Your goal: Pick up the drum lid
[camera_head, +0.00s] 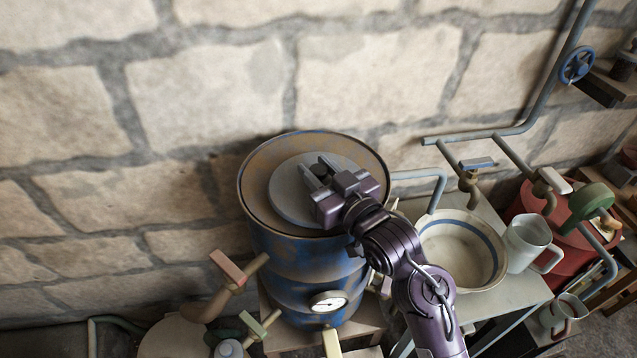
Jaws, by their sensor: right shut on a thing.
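The drum lid (287,197) is a round grey disc with a small dark knob in its middle. It lies on the rusty top of the blue drum (289,255). My right gripper (321,171) reaches in from the lower right and is shut on the knob of the lid. The gripper and wrist hide the right part of the lid. I cannot tell whether the lid is lifted off the drum top. My left gripper is not in view.
Right of my arm are a cream bowl (461,251) and a white jug (527,243) on a bench, under taps and pipes. A stone wall (200,90) stands close behind the drum.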

